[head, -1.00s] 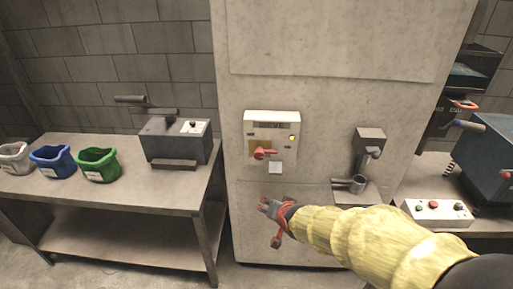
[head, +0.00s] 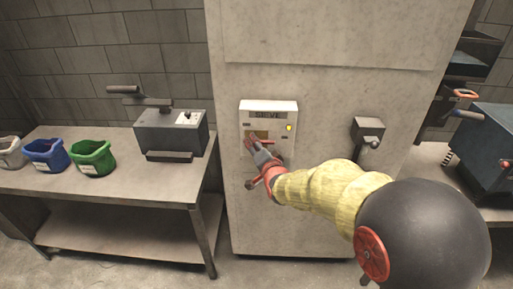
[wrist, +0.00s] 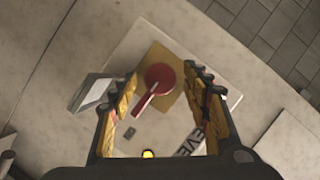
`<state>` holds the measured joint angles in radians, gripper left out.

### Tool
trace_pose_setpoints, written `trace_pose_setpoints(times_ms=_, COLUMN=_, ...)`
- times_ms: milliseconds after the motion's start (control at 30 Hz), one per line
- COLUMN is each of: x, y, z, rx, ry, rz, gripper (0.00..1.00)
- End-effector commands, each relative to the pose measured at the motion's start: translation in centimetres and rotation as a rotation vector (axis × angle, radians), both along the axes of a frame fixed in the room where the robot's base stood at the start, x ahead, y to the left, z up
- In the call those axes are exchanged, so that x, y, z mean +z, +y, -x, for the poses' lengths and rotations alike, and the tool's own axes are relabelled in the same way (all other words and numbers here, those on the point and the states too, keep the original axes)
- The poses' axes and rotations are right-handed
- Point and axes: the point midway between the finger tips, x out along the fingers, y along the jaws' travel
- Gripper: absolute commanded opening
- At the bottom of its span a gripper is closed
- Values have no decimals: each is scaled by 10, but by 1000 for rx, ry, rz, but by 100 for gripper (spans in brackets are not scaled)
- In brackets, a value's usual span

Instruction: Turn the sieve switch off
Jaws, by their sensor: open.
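The sieve switch is a red rotary knob (wrist: 158,78) with a pale-marked handle on a tan plate. It sits on the white box labelled SIEVE (head: 268,106), fixed to the front of a tall grey cabinet. A yellow lamp (head: 290,127) on the box looks lit; it also shows in the wrist view (wrist: 148,154). My gripper (head: 253,147) is in front of the box, over the switch, and mostly hides it in the head view. In the wrist view my gripper (wrist: 163,75) is open, with the knob between its fingers. I cannot tell whether they touch it.
A grey lever fixture (head: 368,132) sticks out of the cabinet (head: 330,75) to the right. A bench (head: 150,182) at left bears a dark machine (head: 170,132) and green (head: 92,158), blue and white containers. A blue-grey machine (head: 487,140) stands at far right.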

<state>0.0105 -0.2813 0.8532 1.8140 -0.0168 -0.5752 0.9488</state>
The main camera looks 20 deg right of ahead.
Motion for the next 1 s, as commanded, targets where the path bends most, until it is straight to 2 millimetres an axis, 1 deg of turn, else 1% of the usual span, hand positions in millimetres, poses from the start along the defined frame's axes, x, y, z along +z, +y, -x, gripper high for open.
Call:
trace_pose_setpoints(times_ms=133, x=-3, y=0, z=-9, rx=0, ry=0, rz=0, gripper=48)
trace_pose_setpoints(times_ms=433, x=-3, y=0, z=-11, rx=0, ry=1, rz=1, gripper=48)
trace_pose_setpoints(times_ms=1000, x=-3, y=0, z=-11, rx=0, ry=1, rz=1, gripper=15)
